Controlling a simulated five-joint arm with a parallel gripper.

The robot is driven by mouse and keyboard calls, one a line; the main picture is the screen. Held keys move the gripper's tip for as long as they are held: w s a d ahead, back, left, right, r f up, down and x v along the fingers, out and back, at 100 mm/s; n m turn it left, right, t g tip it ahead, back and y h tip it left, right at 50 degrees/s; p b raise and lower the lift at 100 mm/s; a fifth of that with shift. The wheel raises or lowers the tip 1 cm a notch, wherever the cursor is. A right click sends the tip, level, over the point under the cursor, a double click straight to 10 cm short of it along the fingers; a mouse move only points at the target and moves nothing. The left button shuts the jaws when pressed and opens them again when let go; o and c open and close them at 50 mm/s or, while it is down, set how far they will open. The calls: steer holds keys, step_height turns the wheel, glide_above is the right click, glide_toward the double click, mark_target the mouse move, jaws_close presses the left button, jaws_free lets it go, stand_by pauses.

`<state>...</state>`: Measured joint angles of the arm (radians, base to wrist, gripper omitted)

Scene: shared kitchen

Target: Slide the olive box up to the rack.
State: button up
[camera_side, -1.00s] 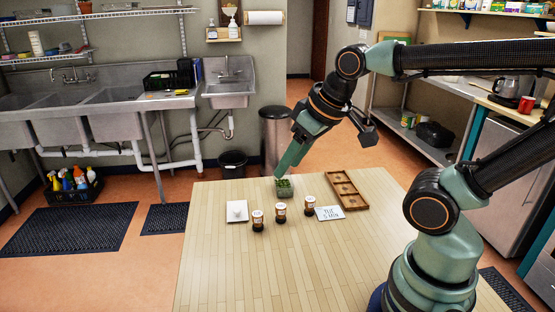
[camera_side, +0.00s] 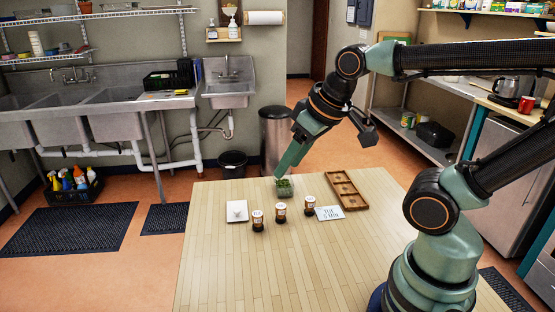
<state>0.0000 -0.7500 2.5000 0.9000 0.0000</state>
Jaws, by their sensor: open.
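A small olive box (camera_side: 284,188) sits on the wooden table near its far edge. The brown wooden rack (camera_side: 346,190), with several compartments, lies to the right of the box, with bare table between them. My gripper (camera_side: 281,175) is lowered at the box, its fingertips at the box's upper left side. The view is too small to tell whether they touch it. The jaws are open, and nothing is seen held between them.
Three small brown jars with white lids, one of them the middle jar (camera_side: 281,213), stand in front of the box. A white card with writing (camera_side: 329,213) lies by the right jar. A white square with a small pale object (camera_side: 237,211) lies left. The table's front (camera_side: 270,275) is clear.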

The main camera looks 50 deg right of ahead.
stand_by(0.3)
steer(key=shift+w+r, duration=0.1)
steer(key=shift+w, duration=0.1)
jaws_close()
steer(key=n+g, duration=0.6)
steer(key=n, duration=0.3)
glide_above(258, 193)
step_height(258, 193, down, 14)
step_height(258, 193, down, 10)
steer(key=shift+f, duration=0.2)
steer(key=shift+s+d+r, duration=0.3)
steer(key=shift+s+d, duration=1.1)
